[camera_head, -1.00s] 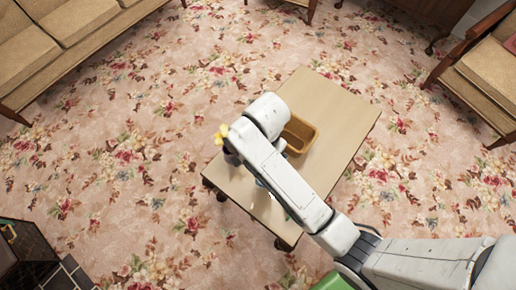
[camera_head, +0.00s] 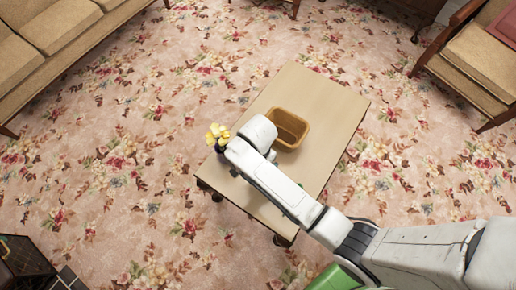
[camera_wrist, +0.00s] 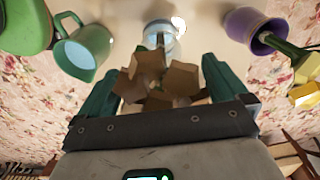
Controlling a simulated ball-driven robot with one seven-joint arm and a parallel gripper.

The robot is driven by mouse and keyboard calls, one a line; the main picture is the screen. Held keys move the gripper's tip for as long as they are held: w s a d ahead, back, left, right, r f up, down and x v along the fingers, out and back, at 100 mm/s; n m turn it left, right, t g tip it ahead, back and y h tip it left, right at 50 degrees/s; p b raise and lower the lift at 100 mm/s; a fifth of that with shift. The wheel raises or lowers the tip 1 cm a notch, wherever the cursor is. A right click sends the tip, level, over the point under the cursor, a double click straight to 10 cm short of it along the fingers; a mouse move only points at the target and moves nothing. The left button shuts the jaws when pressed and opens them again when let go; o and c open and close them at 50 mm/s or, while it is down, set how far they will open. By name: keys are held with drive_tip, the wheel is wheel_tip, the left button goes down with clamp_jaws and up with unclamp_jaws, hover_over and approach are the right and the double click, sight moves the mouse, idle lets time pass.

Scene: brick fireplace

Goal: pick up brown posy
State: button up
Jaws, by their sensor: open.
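The brown posy (camera_wrist: 160,82) shows in the wrist view as a bunch of brown blooms on a stem, standing in a light-blue vase (camera_wrist: 166,44). My gripper (camera_wrist: 163,65) is open, with one green finger on each side of the blooms. I cannot tell whether the fingers touch them. In the head view my arm hides the posy, the light-blue vase and my fingers, above the left part of the wooden table (camera_head: 335,105).
A purple vase (camera_wrist: 250,28) holds yellow flowers (camera_wrist: 305,92), which also show at the table's left edge (camera_head: 217,132). A green jug (camera_wrist: 88,48) stands on the other side. A brown basket (camera_head: 290,127) sits behind my arm. The table's far right is clear.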

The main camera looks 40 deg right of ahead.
drive_tip(key=shift+c, duration=0.2)
drive_tip(key=c, duration=0.7)
drive_tip(key=shift+o, duration=0.2)
drive_tip(key=shift+r, duration=0.1)
